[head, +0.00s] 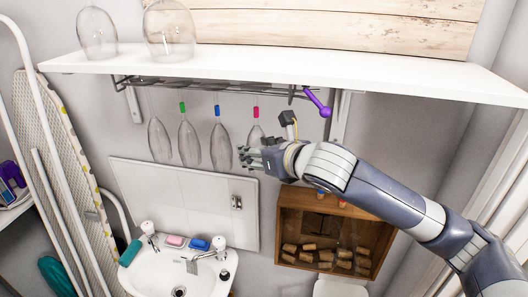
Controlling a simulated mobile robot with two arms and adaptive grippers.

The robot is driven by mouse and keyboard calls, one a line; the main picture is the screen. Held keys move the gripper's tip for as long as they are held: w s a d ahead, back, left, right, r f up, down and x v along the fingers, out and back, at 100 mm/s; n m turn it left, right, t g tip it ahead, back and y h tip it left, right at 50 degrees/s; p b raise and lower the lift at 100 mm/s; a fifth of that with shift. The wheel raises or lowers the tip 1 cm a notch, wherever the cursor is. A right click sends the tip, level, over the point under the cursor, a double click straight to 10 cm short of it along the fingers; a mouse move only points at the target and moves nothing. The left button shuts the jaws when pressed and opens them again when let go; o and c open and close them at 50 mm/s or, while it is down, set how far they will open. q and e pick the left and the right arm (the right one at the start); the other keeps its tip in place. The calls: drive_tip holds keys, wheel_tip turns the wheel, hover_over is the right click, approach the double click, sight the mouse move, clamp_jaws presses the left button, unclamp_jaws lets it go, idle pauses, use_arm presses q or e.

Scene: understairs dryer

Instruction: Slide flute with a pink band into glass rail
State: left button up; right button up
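The flute with a pink band (256,125) is upright under the shelf, its stem reaching up to the wire glass rail (200,86). It is at the right end of a row of flutes. My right gripper (246,158) is at its bowl and hides the lower part. Whether the fingers are closed on the glass or only beside it is not clear. Whether its foot sits in the rail is too small to tell. Flutes with a green band (189,145) and a blue band (220,148), and one without a clear band (159,140), hang to the left. My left gripper is not in view.
The white shelf (290,70) above carries two upturned glasses, one large (168,30). A purple rod (318,103) sticks out at the rail's right end, near the bracket. Below are a sink (165,272) and a wooden box with corks (375,240). An ironing board (50,130) leans at left.

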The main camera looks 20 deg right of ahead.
drive_tip(key=shift+w+a, duration=0.1)
drive_tip(key=shift+a, duration=0.1)
drive_tip(key=shift+f, duration=0.2)
idle(0.3)
drive_tip(key=o, duration=1.2)
drive_tip(key=shift+d, duration=0.1)
drive_tip(key=v, duration=0.7)
drive_tip(key=shift+s, duration=0.25)
